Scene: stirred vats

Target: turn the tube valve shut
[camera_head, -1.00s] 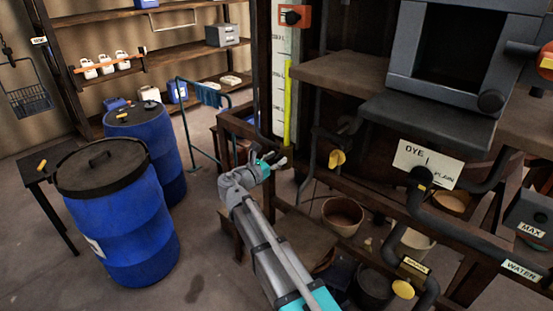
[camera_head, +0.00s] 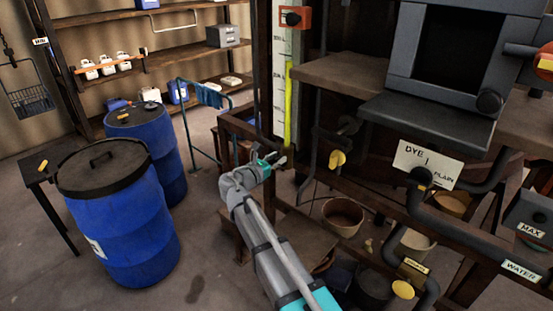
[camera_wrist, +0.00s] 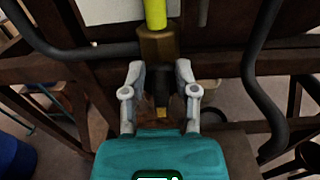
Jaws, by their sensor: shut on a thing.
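The sight tube (camera_head: 288,105) is a bright yellow-green upright column on a white scale board in the head view. Its lower end (camera_wrist: 155,14) shows at the top of the wrist view, running into a brass valve body (camera_wrist: 156,45). My gripper (camera_head: 279,160) is just below the tube's foot. In the wrist view the two grey fingers of my gripper (camera_wrist: 160,82) stand on either side of the tube valve (camera_wrist: 162,88), shut on its dark lower part. The valve's handle is mostly hidden between the fingers, so I cannot tell its angle.
A dark pipe (camera_wrist: 85,51) runs left of the valve and another (camera_wrist: 262,85) bends down at right. A brown frame surrounds them. Yellow-handled taps (camera_head: 337,159) and a bucket (camera_head: 342,216) are at right. Blue drums (camera_head: 118,215) stand left, with open floor between.

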